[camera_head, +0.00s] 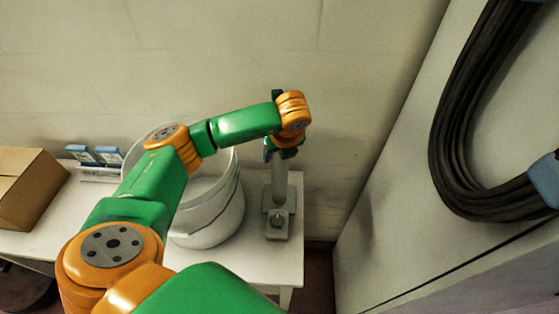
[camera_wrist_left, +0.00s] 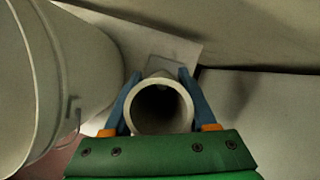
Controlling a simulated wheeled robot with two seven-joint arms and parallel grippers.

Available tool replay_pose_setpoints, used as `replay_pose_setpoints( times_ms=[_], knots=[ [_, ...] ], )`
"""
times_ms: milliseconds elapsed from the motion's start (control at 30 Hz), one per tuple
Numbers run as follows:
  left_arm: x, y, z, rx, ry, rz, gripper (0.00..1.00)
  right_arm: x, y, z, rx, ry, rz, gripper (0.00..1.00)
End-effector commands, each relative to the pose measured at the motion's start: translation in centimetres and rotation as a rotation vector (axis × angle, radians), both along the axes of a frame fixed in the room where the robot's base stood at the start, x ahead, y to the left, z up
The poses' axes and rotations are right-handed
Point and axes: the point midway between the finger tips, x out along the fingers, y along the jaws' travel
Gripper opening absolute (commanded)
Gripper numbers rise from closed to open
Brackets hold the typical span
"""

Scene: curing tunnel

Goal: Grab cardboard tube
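The cardboard tube (camera_head: 280,184) is a pale upright cylinder standing on a grey base plate on the white table. In the left wrist view its round open end (camera_wrist_left: 162,82) faces me, dark inside. My left gripper (camera_head: 276,149) is at the tube's upper part, its arm reaching over from the left. In the left wrist view the two blue fingers of the left gripper (camera_wrist_left: 161,84) lie on either side of the tube, with no clear gap. I cannot tell whether they press on it. My right gripper is not in view.
A white bucket (camera_head: 215,222) stands just left of the tube and shows large in the left wrist view (camera_wrist_left: 62,75). A cardboard box (camera_head: 32,190) and small blue-white packs (camera_head: 95,155) are farther left. A grey cabinet with black cables (camera_head: 462,110) stands on the right.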

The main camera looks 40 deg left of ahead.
Motion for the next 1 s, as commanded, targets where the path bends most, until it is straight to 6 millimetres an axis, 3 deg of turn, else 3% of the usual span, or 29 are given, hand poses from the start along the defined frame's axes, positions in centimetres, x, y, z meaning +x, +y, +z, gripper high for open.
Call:
replay_pose_setpoints(
  times_ms=[33,200,533,667,833,1000],
  knots=[
    [0.0,0.0,0.0,0.000,0.000,0.000,0.41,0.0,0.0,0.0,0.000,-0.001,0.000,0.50],
    [0.0,0.0,0.0,0.000,0.000,0.000,0.00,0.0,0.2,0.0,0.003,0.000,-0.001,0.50],
    [0.0,0.0,0.1,-0.001,-0.001,0.000,0.00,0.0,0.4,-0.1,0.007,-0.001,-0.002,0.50],
    [0.1,0.0,1.3,-0.002,-0.004,0.000,0.00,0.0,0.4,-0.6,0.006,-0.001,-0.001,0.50],
    [0.1,-0.1,5.2,-0.003,-0.009,-0.002,0.00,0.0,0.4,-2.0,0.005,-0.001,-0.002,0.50],
    [0.1,0.0,10.7,0.001,-0.007,0.000,0.00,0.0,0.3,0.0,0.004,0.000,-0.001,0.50]
  ],
)
